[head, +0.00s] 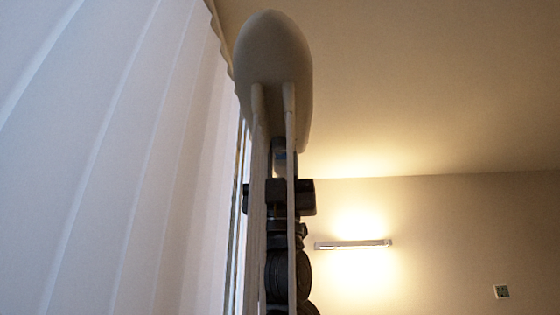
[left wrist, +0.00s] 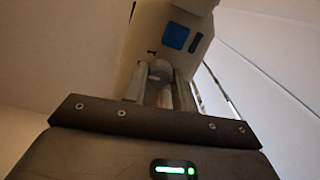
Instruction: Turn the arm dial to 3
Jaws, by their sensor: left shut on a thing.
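In the left wrist view a grey round dial (left wrist: 160,72) sits on a pale housing with a blue panel (left wrist: 175,36). My left gripper's two pale fingers (left wrist: 160,88) are on either side of the dial and shut on it. No numbers or pointer on the dial can be read. In the head view my dark left gripper (head: 283,160) points up, partly hidden by the upright bars of a tall stand with a rounded pale top (head: 274,65). The dial cannot be made out in the head view. My right gripper is not in view.
White hanging curtain panels (head: 110,150) fill the left side, close to the stand. A lit wall lamp (head: 352,244) and a small wall plate (head: 502,292) are on the far wall at right. The space right of the stand looks clear.

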